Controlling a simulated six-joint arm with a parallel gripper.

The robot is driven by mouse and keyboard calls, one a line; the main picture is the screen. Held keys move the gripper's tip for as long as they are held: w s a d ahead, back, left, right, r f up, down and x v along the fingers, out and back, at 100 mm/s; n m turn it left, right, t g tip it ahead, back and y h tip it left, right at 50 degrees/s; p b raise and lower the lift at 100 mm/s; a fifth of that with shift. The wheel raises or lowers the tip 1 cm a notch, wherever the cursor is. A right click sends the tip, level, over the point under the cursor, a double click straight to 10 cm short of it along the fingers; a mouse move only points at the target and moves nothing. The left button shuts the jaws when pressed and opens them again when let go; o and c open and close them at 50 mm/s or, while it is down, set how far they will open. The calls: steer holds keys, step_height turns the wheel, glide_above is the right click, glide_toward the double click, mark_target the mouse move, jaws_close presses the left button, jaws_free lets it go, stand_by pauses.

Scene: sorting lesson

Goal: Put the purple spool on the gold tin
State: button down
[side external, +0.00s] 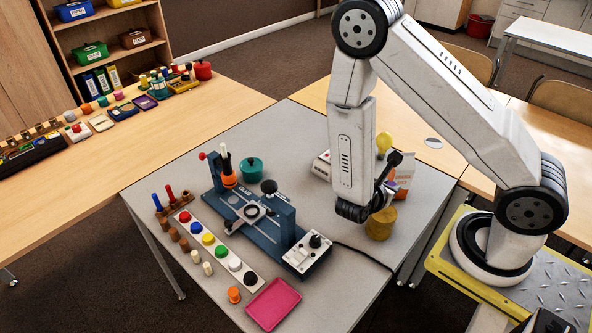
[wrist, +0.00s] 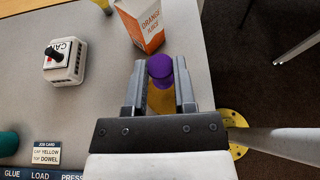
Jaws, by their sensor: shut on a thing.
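The purple spool (wrist: 160,66) shows in the wrist view between the fingertips of my gripper (wrist: 160,74), which is shut on it. The gold tin (wrist: 161,101) lies directly behind the spool in that view, partly covered by the spool and the fingers. In the side view the gold tin (side external: 380,226) stands upright on the grey table, just under the end of my arm. I cannot tell whether the spool touches the tin's top.
An orange juice carton (wrist: 141,24) stands close beyond the tin. A white box with a black knob (wrist: 64,63) is to its left. A blue press fixture (side external: 250,212), a teal pot (side external: 252,170) and a pink tray (side external: 273,304) occupy the table further left. The table's edge is near the tin.

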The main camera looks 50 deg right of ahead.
steer(key=shift+f, duration=1.3)
steer(key=shift+f, duration=1.75)
steer(key=shift+f, duration=0.2)
steer(key=shift+c, duration=2.2)
jaws_free()
steer(key=shift+r, duration=0.2)
steer(key=shift+a, duration=0.15)
steer(key=v, duration=1.1)
steer(key=shift+a+r, duration=0.15)
steer(key=shift+a, duration=0.25)
